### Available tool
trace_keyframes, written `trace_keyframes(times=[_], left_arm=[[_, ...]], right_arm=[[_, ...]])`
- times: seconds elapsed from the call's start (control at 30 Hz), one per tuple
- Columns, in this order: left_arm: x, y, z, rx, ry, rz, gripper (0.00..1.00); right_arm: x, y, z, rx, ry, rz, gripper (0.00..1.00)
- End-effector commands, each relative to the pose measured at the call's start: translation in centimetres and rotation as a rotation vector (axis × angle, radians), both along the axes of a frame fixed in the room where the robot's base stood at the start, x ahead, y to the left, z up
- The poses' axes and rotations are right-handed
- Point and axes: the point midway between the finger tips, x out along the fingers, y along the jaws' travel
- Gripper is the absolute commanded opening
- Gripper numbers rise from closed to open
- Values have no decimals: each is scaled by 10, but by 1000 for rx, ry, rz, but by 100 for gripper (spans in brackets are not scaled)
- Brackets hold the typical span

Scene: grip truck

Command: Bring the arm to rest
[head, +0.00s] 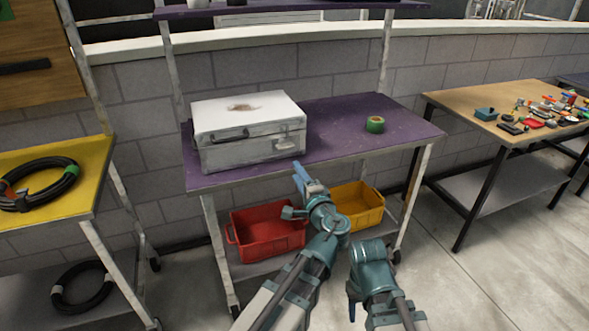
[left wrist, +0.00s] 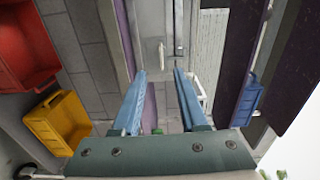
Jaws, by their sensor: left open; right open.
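My left arm (head: 312,255) reaches up from the bottom toward the front edge of the purple table. Its gripper (head: 303,178) is in front of that edge, just right of the white case, with no object visible in it. In the left wrist view the two blue fingers of the left gripper (left wrist: 158,76) are apart and empty. My right arm (head: 372,268) is folded low at the bottom, right of the left arm. Its gripper (head: 352,297) points down, is open and is partly hidden by the arm; no object shows in it.
The purple table (head: 340,130) holds a white case (head: 248,130) and a green tape roll (head: 375,124). Red (head: 268,232) and yellow (head: 357,205) bins sit on its lower shelf. A yellow table (head: 60,205) with coiled cables is left. A wooden table (head: 470,105) with small parts is right.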

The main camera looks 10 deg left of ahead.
Motion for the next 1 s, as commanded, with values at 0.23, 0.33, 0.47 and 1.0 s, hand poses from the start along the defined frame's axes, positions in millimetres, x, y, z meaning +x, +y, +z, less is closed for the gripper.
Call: trace_keyframes(times=[0.23,0.33,0.47,1.0], left_arm=[[-2,-1,0,0,0,1,42],[-2,-1,0,0,0,1,42],[-6,10,-10,-51,17,33,42],[-120,66,-189,-1008,446,564,42]], right_arm=[[0,0,0,0,0,0,50],[0,0,0,0,0,0,50],[0,0,0,0,0,0,50],[0,0,0,0,0,0,50]])
